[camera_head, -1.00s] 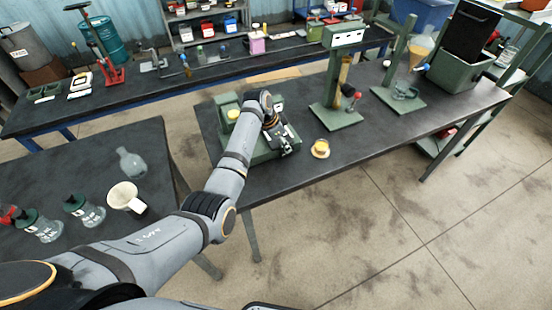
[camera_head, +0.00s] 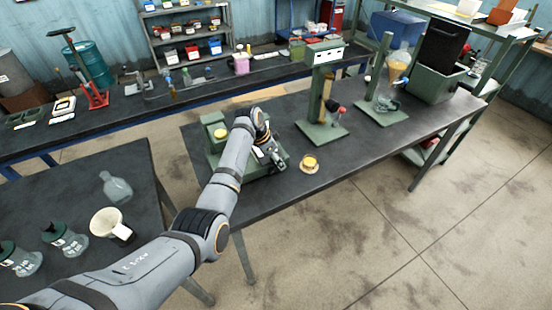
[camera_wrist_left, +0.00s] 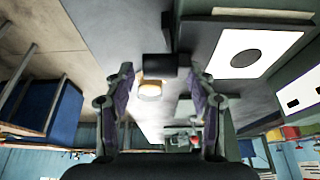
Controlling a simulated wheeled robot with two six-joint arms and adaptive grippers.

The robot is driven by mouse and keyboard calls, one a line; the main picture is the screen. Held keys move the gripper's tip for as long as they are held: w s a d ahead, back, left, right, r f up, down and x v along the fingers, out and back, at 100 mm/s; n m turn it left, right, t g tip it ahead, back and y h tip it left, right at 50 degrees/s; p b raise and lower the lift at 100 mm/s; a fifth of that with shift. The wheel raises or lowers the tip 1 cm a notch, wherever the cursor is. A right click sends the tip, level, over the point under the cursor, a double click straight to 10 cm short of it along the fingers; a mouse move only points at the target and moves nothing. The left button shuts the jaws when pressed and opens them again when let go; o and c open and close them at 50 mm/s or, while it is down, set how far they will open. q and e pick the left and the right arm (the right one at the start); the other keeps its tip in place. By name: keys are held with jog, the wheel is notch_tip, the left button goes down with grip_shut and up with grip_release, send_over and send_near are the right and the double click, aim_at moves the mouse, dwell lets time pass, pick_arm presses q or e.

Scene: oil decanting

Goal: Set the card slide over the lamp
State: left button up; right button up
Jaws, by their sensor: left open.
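My left gripper (camera_head: 276,162) is open at the front right of a green device (camera_head: 279,171) with a yellow round top part (camera_head: 219,133). In the left wrist view the open fingers (camera_wrist_left: 162,72) stand on either side of a small dark block (camera_wrist_left: 160,65); no grip on it shows. A white square card with a dark disc (camera_wrist_left: 267,37) lies to the right of the fingers there. I cannot tell for sure which part is the card slide or the lamp. My right gripper is out of view.
A small yellow-topped cup (camera_head: 309,163) stands right of the device, also in the left wrist view (camera_wrist_left: 150,90). A green stand (camera_head: 323,130) with a boxy head (camera_head: 325,51) rises behind it. A cream funnel-like cup (camera_head: 107,222) and flasks are on the left table.

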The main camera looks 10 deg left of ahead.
pick_arm(q)
jog(key=v, duration=1.2)
jog(key=shift+w, duration=0.1)
